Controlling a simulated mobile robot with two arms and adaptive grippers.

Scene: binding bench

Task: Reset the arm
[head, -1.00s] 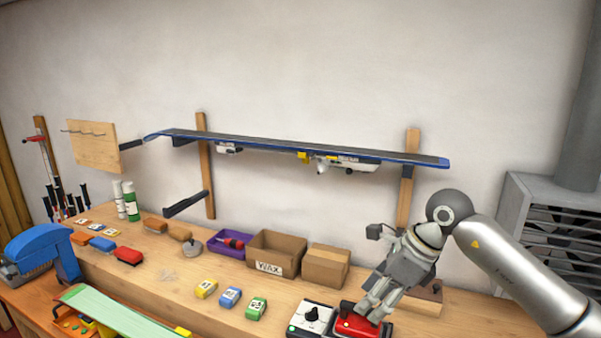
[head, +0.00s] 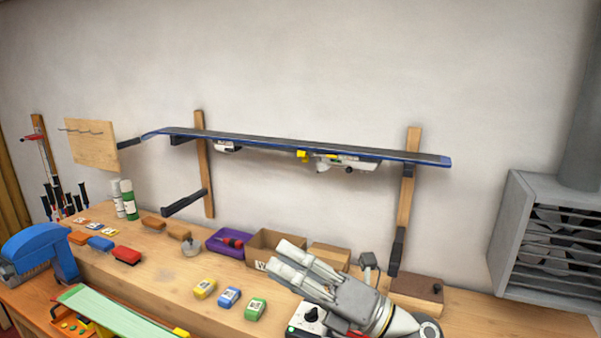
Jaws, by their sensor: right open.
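My right gripper (head: 289,266) is open and empty. It is over the right part of the bench, its fingers pointing up and left in front of the cardboard boxes. It hides most of the red device (head: 357,334) and part of the white control box (head: 305,321) with a black knob. My left gripper does not show.
Yellow, blue and green blocks (head: 229,297) lie left of my gripper. Behind them are a purple tray (head: 228,247) and a WAX box (head: 262,244). A grey vented cabinet (head: 520,235) stands at the right.

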